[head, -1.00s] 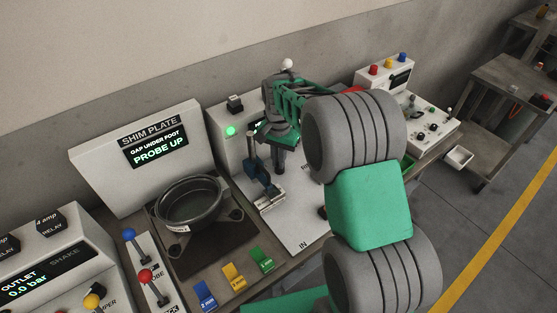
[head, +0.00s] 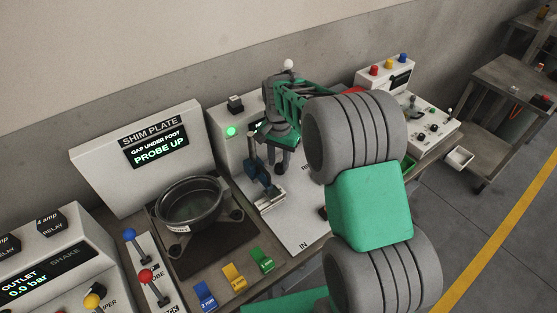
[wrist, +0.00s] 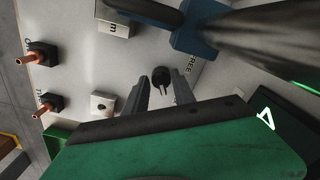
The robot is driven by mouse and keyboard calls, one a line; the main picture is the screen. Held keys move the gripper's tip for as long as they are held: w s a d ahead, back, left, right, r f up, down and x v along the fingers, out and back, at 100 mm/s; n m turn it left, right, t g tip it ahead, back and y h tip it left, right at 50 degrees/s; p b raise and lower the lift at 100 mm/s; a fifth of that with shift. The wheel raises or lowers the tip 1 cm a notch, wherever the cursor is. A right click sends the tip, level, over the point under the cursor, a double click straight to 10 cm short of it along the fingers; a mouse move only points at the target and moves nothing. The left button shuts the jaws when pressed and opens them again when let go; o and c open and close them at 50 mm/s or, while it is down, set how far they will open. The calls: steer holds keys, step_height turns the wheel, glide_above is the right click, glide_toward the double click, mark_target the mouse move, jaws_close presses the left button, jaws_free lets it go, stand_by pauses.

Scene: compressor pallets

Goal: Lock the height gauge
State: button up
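The height gauge, with a dark post and a blue carriage (head: 259,170), stands on the light panel just left of my gripper in the head view. Its blue part (wrist: 195,28) fills the upper right of the wrist view beside a thick dark cylinder. My gripper (head: 280,166) is above the panel, pointing down. In the wrist view its two fingers (wrist: 161,83) are apart, with a small black knob (wrist: 161,75) showing between their tips; I cannot tell whether they touch it. A FREE label (wrist: 194,58) is printed near the knob. No LOCK label shows near it.
A shim plate station with a dark round pan (head: 189,204) stands left of the gauge. Blue, yellow and green tabs (head: 233,276) lie in front. Two copper-tipped fittings (wrist: 40,55) stick out of the panel. My arm hides much of the right side.

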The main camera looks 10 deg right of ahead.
mark_target(279, 165)
step_height(279, 165, up, 8)
steer(key=shift+f+b, duration=0.1)
steer(key=shift+b, duration=0.3)
steer(key=s+r+n+t, duration=0.2)
steer(key=s+n, duration=0.5)
steer(key=s, duration=1.4)
steer(key=shift+d+n+t, duration=0.2)
steer(key=shift+n+t, duration=0.2)
steer(key=shift+t, duration=0.3)
